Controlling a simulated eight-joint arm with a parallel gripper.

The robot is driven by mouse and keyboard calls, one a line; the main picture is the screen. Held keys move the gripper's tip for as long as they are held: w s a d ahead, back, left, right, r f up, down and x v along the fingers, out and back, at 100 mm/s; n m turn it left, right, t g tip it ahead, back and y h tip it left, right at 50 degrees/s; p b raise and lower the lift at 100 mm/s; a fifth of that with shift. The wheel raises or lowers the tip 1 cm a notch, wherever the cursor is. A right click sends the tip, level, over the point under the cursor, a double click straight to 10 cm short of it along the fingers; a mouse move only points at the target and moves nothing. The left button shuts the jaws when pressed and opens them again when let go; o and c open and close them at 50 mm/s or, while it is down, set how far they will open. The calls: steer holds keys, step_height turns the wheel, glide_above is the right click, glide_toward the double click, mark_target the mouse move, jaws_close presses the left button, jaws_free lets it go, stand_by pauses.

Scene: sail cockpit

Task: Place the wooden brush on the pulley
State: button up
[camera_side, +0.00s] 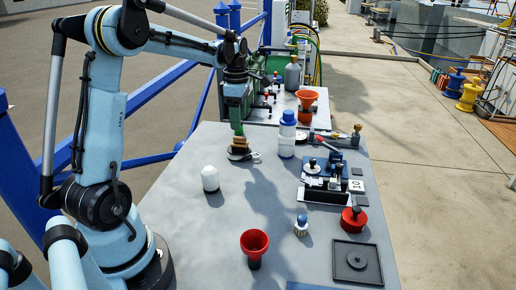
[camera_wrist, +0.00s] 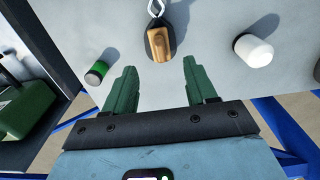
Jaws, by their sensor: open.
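The wooden brush (camera_side: 241,144) lies on top of the dark, round pulley (camera_side: 237,155) on the grey table. In the wrist view the brush (camera_wrist: 158,44) sits over the middle of the pulley (camera_wrist: 159,21), whose metal loop sticks out at the top edge. My gripper (camera_side: 238,130) hangs just above the brush. In the wrist view my gripper (camera_wrist: 160,66) is open, its green fingers spread apart with nothing between them. The brush appears clear of both fingers, just beyond the tips. The brush hides much of the pulley.
A white-domed bottle (camera_side: 210,179) stands in front of the pulley, and a blue-and-white bottle (camera_side: 287,134) stands right of it. A red funnel (camera_side: 254,246) is near the front. Winch hardware (camera_side: 325,180) and a black tray (camera_side: 357,263) occupy the right side. Bare table lies between.

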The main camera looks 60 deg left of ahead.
mark_target(239, 137)
steer(key=d+r+m+t, duration=0.1)
steer(key=d+r+m, duration=0.4)
steer(key=d+r, duration=0.1)
steer(key=s+d+f+m+t, duration=0.2)
steer(key=s+d+m+t, duration=0.1)
steer(key=d+m, duration=0.5)
steer(key=s+d+f+m+t, duration=0.1)
steer(key=s+d+m+t, duration=0.2)
steer(key=m, duration=1.1)
steer(key=s+d, duration=0.3)
steer(key=d, duration=0.3)
steer(key=shift+s+f, duration=0.3)
steer(key=shift+f, duration=0.1)
